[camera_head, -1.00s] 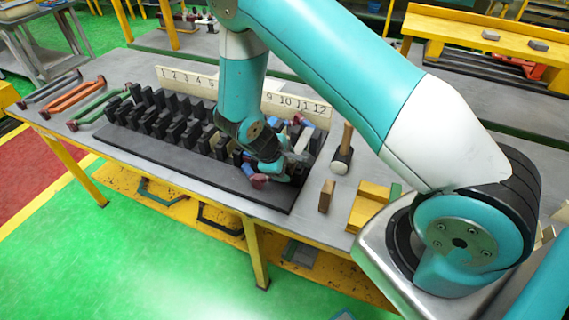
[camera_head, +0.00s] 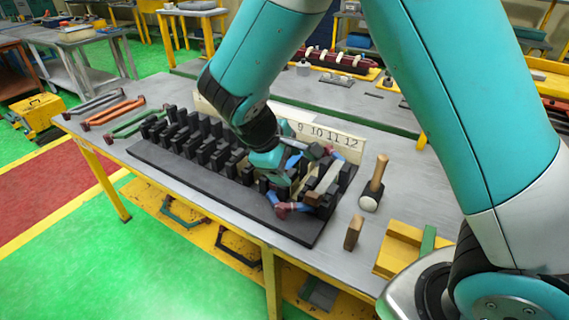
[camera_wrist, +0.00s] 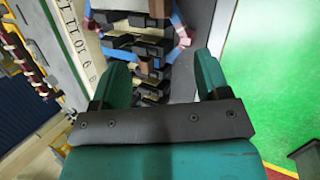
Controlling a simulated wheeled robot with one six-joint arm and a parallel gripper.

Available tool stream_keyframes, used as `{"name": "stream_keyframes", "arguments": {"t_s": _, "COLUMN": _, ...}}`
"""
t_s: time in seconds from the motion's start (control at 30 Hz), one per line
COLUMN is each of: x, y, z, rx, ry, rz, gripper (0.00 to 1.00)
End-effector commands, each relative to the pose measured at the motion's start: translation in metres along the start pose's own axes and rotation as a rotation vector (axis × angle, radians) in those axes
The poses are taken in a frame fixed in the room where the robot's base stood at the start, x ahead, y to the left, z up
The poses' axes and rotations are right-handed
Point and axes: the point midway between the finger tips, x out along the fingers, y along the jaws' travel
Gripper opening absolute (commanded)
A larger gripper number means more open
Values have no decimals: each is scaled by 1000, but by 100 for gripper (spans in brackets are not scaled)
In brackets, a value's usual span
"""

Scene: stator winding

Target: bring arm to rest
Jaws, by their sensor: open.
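My teal arm reaches over the workbench in the head view, with its gripper (camera_head: 305,170) low over the right part of the black block rack (camera_head: 170,165). In the wrist view my gripper (camera_wrist: 160,75) has its two teal fingers wide apart with nothing between them. Beyond the fingers are black rack blocks (camera_wrist: 140,45) with blue and reddish pieces among them. Red and blue pieces (camera_head: 292,207) also show beside the gripper in the head view. My arm hides part of the rack and of the numbered board (camera_head: 325,135).
A mallet (camera_head: 374,185), a small wooden block (camera_head: 353,233) and yellow blocks (camera_head: 400,250) stand right of the rack. Orange, grey and green clamp-like tools (camera_head: 112,110) lie at the bench's left. Another bench with red parts (camera_head: 345,62) stands behind.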

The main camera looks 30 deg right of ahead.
Motion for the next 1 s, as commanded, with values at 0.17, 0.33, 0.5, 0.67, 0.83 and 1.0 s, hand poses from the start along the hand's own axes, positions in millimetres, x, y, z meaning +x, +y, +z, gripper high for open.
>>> {"name": "stream_keyframes", "arguments": {"t_s": 0.17, "x": -11, "y": 0, "z": 0, "rx": 2, "ry": 0, "rz": 0, "gripper": 69}}
{"name": "stream_keyframes", "arguments": {"t_s": 0.33, "x": -12, "y": 0, "z": 0, "rx": 1, "ry": -1, "rz": -1, "gripper": 69}}
{"name": "stream_keyframes", "arguments": {"t_s": 0.5, "x": -12, "y": 0, "z": 0, "rx": 1, "ry": -1, "rz": -1, "gripper": 69}}
{"name": "stream_keyframes", "arguments": {"t_s": 0.67, "x": -12, "y": 0, "z": 0, "rx": 1, "ry": 0, "rz": -1, "gripper": 69}}
{"name": "stream_keyframes", "arguments": {"t_s": 0.83, "x": -21, "y": -6, "z": 8, "rx": 24, "ry": 51, "rz": -63, "gripper": 69}}
{"name": "stream_keyframes", "arguments": {"t_s": 1.0, "x": -54, "y": -36, "z": 40, "rx": 82, "ry": 208, "rz": -272, "gripper": 69}}
